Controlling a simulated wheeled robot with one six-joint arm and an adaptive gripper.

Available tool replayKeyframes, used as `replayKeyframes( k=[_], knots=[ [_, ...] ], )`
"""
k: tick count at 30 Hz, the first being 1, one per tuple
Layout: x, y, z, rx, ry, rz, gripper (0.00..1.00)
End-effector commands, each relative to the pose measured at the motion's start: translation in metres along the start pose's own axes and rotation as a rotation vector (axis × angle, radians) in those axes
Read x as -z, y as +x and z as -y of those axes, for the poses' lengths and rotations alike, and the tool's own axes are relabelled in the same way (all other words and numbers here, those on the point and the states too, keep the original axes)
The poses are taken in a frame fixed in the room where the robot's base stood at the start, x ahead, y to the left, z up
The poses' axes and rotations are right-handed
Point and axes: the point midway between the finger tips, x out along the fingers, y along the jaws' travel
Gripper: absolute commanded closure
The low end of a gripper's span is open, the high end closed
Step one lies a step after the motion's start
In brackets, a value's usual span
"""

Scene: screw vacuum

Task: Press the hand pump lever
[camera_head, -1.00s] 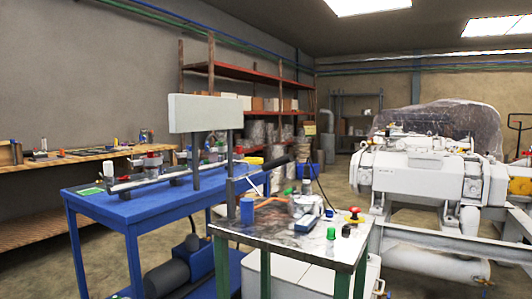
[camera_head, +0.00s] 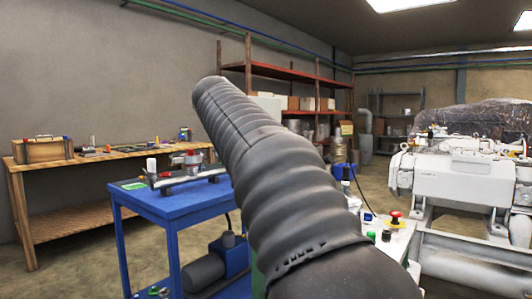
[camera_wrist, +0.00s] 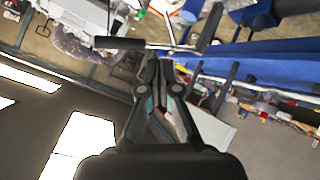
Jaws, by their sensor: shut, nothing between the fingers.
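In the wrist view the hand pump lever (camera_wrist: 172,46) is a thin grey bar with a black handle (camera_wrist: 120,43) at its left end. Its right end meets a grey upright post (camera_wrist: 211,28). My gripper (camera_wrist: 164,64) is shut and empty. Its fingertips appear just below the lever's bar in that picture, to the right of the black handle. I cannot tell whether they touch. In the head view my own dark ribbed arm covers the middle of the picture and hides the lever and my gripper.
A blue workbench (camera_head: 180,209) with fittings stands left of my arm. A wooden bench (camera_head: 115,155) runs along the wall. A red emergency button (camera_head: 395,216) shows to the right of my arm. A pale panel (camera_wrist: 214,130) on posts is close to my gripper's right.

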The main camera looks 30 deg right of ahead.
Motion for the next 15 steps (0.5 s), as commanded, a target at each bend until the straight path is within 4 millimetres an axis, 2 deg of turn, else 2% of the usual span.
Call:
replayKeyframes(
  k=[1,6,9,15],
  knots=[
    [0.019,0.006,-0.006,-0.05,0.035,-0.009,1.0],
    [0.062,0.015,-0.032,-0.198,0.152,-0.044,1.0],
    [0.075,0.018,-0.042,-0.258,0.205,-0.058,1.0],
    [0.085,0.019,-0.052,-0.315,0.258,-0.072,1.0]
  ],
)
